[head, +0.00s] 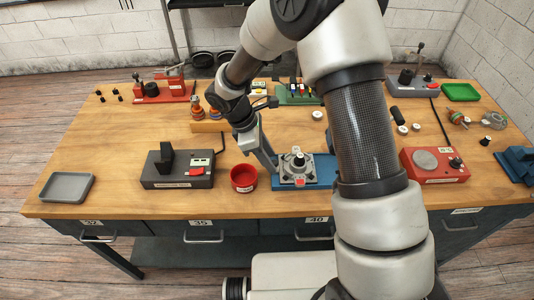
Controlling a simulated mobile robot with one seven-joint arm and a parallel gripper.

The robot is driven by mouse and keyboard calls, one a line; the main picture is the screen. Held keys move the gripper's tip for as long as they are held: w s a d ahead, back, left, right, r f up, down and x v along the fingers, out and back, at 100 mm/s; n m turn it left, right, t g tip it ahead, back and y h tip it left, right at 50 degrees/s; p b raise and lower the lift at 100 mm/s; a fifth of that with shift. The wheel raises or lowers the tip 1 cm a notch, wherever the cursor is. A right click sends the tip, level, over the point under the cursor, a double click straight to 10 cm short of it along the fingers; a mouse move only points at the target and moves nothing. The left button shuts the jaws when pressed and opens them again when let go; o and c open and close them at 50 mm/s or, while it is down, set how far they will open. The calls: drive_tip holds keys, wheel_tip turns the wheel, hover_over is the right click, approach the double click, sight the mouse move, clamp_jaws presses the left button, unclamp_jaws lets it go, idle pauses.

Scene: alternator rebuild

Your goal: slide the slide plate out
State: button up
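A blue fixture (322,172) stands near the front edge of the bench, right of centre. A light grey square plate (298,177) lies on its left part and looks like the slide plate. A dark round knob or post (299,159) stands at the plate's middle. My gripper (272,166) points down at the left rear side of this plate. Its fingers are small and seen edge-on, so I cannot tell whether they are open or touch the plate. My arm crosses in front and hides the fixture's right end.
A red round bowl (244,178) stands close left of the fixture. Farther left are a dark grey device (178,170) and a grey tray (67,187). A red device (434,165) stands to the right. Bare wood lies between the tray and the dark device.

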drive_tip(key=v, duration=1.7)
drive_tip(key=shift+a+r, duration=0.15)
drive_tip(key=s+d+r+m+t+y, duration=0.2)
drive_tip(key=s+d+r+m, duration=0.4)
drive_tip(key=s+d+m, duration=0.3)
drive_tip(key=s+d+r+m+t+y, duration=0.2)
drive_tip(key=s+d+r+m, duration=0.4)
drive_tip(key=s+d+m, duration=0.3)
drive_tip(key=shift+s+d+r+t, duration=0.35)
drive_tip(key=shift+s+t, duration=0.2)
drive_tip(key=shift+t, duration=0.25)
